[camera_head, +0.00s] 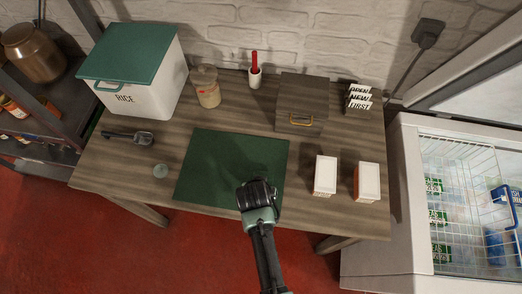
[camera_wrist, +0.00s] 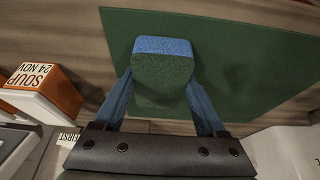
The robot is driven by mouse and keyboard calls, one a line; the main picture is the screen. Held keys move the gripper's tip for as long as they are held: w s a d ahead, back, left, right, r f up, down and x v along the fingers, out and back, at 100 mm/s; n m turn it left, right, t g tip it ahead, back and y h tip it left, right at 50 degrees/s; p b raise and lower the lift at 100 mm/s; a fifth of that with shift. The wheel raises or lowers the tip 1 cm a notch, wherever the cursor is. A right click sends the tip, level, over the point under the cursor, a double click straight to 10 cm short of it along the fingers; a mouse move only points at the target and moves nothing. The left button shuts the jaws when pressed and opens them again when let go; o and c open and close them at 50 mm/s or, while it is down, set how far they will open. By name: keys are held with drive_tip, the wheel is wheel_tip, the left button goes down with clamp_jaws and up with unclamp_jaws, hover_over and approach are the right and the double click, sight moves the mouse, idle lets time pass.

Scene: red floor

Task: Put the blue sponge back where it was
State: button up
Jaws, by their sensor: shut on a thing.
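The blue sponge (camera_wrist: 163,46) shows in the wrist view, with a blue edge and a dark green face. My gripper (camera_wrist: 160,92) is shut on it, one blue finger on each side. Behind the sponge lies the dark green mat (camera_wrist: 265,60); I cannot tell whether the sponge touches it. In the head view my gripper (camera_head: 258,192) is over the front right part of the green mat (camera_head: 215,165), and the sponge is hidden beneath it.
Two small boxes (camera_head: 326,174) (camera_head: 367,182) stand right of the mat. A dark case (camera_head: 302,97), jar (camera_head: 207,88), cup (camera_head: 255,79) and cards (camera_head: 360,97) line the back. The rice bin (camera_head: 145,90), scoop (camera_head: 130,137) and small disc (camera_head: 160,171) are left. A freezer (camera_head: 400,190) stands right.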

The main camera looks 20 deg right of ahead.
drive_tip(key=shift+f, duration=0.1)
drive_tip(key=o, duration=1.3)
drive_tip(key=shift+c, duration=0.2)
drive_tip(key=v, duration=1.2)
drive_tip(key=w+a+r+n+t, duration=0.15)
drive_tip(key=w+r+t, duration=0.35)
drive_tip(key=w+r, duration=0.7)
drive_tip(key=w+a+r+n+t, duration=0.1)
drive_tip(key=w+a+r+t, duration=0.35)
drive_tip(key=r, duration=1.35)
wheel_tip(320, 180, up, 25)
drive_tip(key=s+a+n+t+y, duration=0.1)
drive_tip(key=s+n+t, duration=0.15)
drive_tip(key=t, duration=0.65)
drive_tip(key=s+a+r+n+t+y, duration=0.1)
drive_tip(key=s+a+r+t, duration=0.1)
drive_tip(key=s+r+t, duration=0.3)
drive_tip(key=s+r+p, duration=0.1)
drive_tip(key=s+r, duration=0.3)
drive_tip(key=r, duration=0.4)
drive_tip(key=shift+s+a+n+y, duration=0.2)
drive_tip(key=shift+a+n+y, duration=0.1)
drive_tip(key=shift+n, duration=0.1)
